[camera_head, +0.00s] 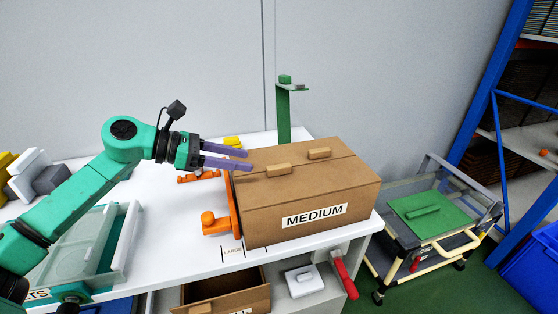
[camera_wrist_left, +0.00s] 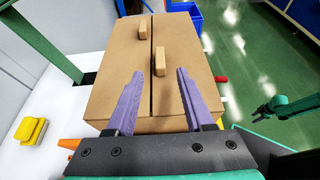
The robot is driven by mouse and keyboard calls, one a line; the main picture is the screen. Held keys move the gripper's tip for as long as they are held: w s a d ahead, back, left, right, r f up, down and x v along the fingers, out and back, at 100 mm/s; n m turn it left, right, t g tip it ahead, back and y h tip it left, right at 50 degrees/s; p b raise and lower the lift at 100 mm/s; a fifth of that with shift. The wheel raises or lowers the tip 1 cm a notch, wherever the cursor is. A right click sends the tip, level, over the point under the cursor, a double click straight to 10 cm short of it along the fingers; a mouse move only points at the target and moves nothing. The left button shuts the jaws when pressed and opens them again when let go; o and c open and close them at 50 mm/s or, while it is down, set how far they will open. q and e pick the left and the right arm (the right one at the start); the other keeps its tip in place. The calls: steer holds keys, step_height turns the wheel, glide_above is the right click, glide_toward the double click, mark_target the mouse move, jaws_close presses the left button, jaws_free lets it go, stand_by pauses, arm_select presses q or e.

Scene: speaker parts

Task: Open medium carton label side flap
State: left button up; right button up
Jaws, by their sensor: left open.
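The medium carton (camera_head: 300,191) stands on the white table with its top flaps closed, a seam between them. Its label (camera_head: 314,215) reads MEDIUM and faces the front. Two cardboard-coloured handle blocks sit on top: one on the label side flap (camera_head: 278,170) and one on the far flap (camera_head: 319,153). My left gripper (camera_head: 250,159) is open and empty, just left of the carton and near its top. In the left wrist view the fingers (camera_wrist_left: 157,85) point along the carton top, with the nearer handle (camera_wrist_left: 160,62) ahead between them, apart from both.
An orange fixture (camera_head: 233,206) stands against the carton's left side. A green post (camera_head: 284,112) rises behind it. A clear bin (camera_head: 85,245) is at the left, and a cart with a green panel (camera_head: 425,211) stands at the right. An open box (camera_head: 222,294) is below the table.

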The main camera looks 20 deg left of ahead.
mark_target(278, 166)
arm_select(q)
steer(key=p+x, duration=0.2)
steer(key=x, duration=0.7)
steer(key=shift+w+d+p, duration=0.2)
steer(key=shift+d+p, duration=0.1)
steer(key=shift+p, duration=0.05)
steer(key=shift+w+d+f, duration=0.15)
steer(key=shift+d+f, duration=0.05)
steer(key=shift+f, duration=0.1)
jaws_close()
arm_select(e)
step_height(278, 166, up, 4)
steer(key=shift+d+f, duration=0.1)
